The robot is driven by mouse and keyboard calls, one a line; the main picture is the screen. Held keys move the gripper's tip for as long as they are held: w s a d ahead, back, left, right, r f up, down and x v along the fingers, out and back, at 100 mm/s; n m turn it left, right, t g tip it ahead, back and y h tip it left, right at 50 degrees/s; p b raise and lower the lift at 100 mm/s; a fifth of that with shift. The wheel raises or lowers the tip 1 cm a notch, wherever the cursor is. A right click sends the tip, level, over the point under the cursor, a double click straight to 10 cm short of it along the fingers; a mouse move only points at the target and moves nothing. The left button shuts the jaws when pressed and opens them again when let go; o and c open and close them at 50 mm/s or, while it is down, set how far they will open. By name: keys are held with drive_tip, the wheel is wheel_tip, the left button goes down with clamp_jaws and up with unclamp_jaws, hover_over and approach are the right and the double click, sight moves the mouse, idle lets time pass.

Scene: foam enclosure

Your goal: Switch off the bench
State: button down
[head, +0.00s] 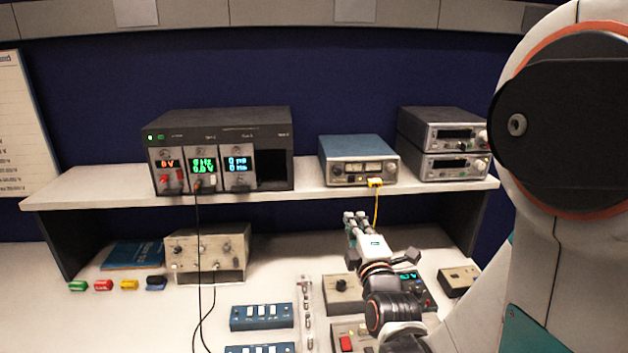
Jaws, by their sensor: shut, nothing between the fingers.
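The bench (120,300) has a white top with a raised shelf (310,192). On the shelf, a dark modular rack (215,125) has three lit displays, in red, green and blue. A blue-topped instrument (357,158) has a yellow connector and cable at its front. A box with a red button (346,343) is partly cut off at the bottom edge. My gripper (355,217) is shut and empty, above the bench in front of the shelf. My arm hides part of the bench behind it.
A beige box with knobs (207,254) stands under the shelf. Blue switch boxes (261,316) and a small knob box (342,295) lie in front. A lit dark box (412,280) is partly behind my arm. Black cables hang from the rack. Coloured pieces lie at left.

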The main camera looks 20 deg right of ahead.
drive_tip(key=shift+s+d+r+h, duration=0.3)
drive_tip(key=shift+s+d+r, duration=0.1)
drive_tip(key=shift+d, duration=0.1)
drive_tip(key=shift+w, duration=0.1)
approach(346, 178)
drive_tip(key=x, duration=0.5)
drive_tip(key=shift+d+f, duration=0.1)
drive_tip(key=shift+f, duration=0.05)
drive_tip(key=shift+w+d, duration=0.1)
drive_tip(key=shift+w, duration=0.4)
